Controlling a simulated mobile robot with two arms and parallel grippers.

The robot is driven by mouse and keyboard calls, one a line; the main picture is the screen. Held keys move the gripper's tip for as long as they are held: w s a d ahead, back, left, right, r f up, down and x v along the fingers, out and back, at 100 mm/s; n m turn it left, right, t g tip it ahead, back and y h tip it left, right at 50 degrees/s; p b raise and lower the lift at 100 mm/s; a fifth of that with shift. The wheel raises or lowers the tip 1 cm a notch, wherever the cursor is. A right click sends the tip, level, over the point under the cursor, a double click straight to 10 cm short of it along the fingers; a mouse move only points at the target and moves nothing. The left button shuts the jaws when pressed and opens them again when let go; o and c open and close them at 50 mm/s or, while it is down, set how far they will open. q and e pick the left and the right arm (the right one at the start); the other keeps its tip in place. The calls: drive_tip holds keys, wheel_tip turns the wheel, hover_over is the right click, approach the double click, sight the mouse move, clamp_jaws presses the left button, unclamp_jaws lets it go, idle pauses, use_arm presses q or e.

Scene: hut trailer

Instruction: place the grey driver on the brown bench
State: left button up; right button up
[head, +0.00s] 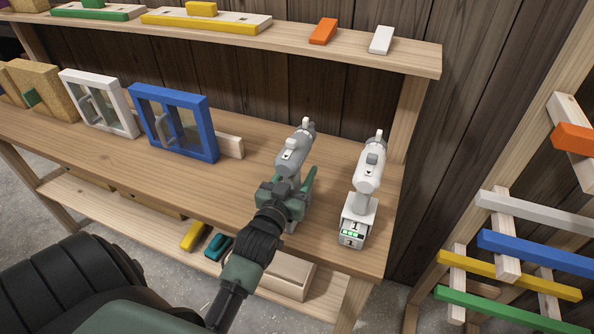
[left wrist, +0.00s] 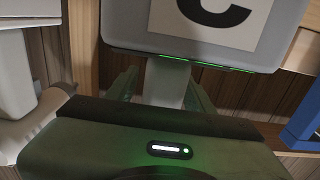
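The grey driver (head: 295,151) stands upright near the right end of the brown bench (head: 234,180). Its handle and base are partly hidden by my left gripper (head: 288,186) in the head view. In the left wrist view the handle (left wrist: 166,84) is between the fingers of my left gripper (left wrist: 164,92), which look spread on either side of it. The base of the driver, with a dark letter on a pale label (left wrist: 212,22), fills the top of that view. My right gripper is not in view.
A white driver (head: 369,165) on a base marked 1 stands close to the right. A blue frame (head: 212,128) and a white frame (head: 131,116) stand on the left. A shelf (head: 350,50) runs above, and a rack of coloured bars (head: 530,254) is at right.

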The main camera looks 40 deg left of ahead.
use_arm(q)
drive_tip(key=shift+s, duration=0.1)
drive_tip(key=b+v, duration=0.2)
drive_tip(key=v, duration=0.8)
drive_tip(key=shift+s, duration=0.3)
drive_tip(key=shift+s+d+r, duration=0.1)
drive_tip(key=shift+s+d, duration=0.1)
drive_tip(key=shift+s, duration=0.4)
